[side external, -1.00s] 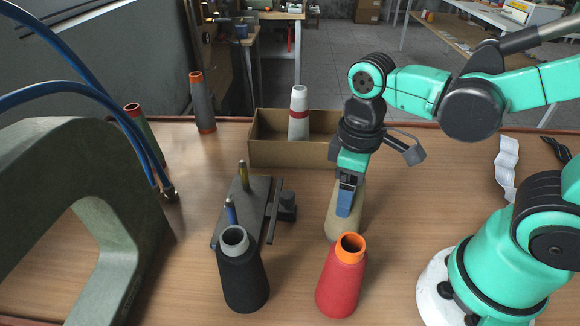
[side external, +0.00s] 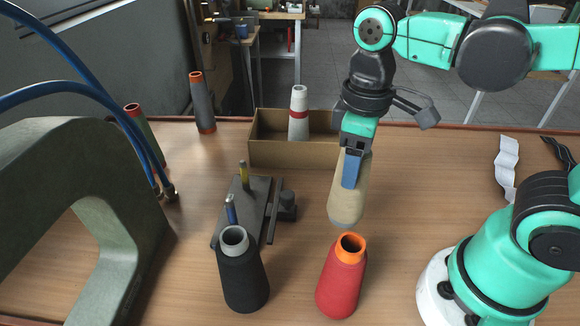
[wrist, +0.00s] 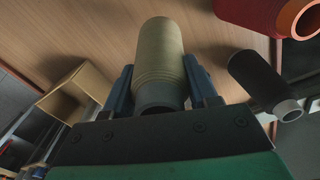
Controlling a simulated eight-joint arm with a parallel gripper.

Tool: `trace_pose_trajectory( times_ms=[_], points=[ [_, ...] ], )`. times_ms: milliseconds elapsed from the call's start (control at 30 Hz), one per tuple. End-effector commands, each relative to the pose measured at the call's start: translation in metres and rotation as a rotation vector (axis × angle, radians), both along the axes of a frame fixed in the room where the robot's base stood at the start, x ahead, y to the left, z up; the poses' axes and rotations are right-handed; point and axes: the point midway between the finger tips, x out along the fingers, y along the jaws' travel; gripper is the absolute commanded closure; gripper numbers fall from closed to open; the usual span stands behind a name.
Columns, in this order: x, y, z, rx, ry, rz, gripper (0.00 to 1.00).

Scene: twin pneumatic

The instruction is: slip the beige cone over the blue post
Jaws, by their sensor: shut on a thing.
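The beige cone (side external: 346,200) is held in my gripper (side external: 352,168), slightly tilted, with its wide end down and above the table. In the wrist view the beige cone (wrist: 160,58) sits between the two blue fingers of my gripper (wrist: 160,90), with its grey narrow end toward the palm. The blue post (side external: 231,209) stands on a dark metal base (side external: 258,205) to the left of the cone, its lower part hidden behind the black cone. A yellow post (side external: 243,174) stands on the same base, farther back.
A black cone (side external: 243,275) and a red cone (side external: 342,280) stand in front. A cardboard box (side external: 300,154) with a white cone (side external: 298,112) is behind. A grey cone (side external: 203,105), a green cone (side external: 141,127) and a large grey-green arch (side external: 50,150) with blue hoses are left.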

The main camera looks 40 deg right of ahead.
Motion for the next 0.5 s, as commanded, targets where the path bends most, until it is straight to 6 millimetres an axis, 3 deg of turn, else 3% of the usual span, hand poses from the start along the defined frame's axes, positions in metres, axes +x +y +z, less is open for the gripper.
trace_pose_trajectory(
  times_ms=[300, 500],
  points=[
    [0.000, 0.000, 0.083, 0.000, 0.001, 0.000, 1.00],
    [-0.001, 0.000, 0.123, 0.000, 0.001, 0.000, 1.00]
  ],
)
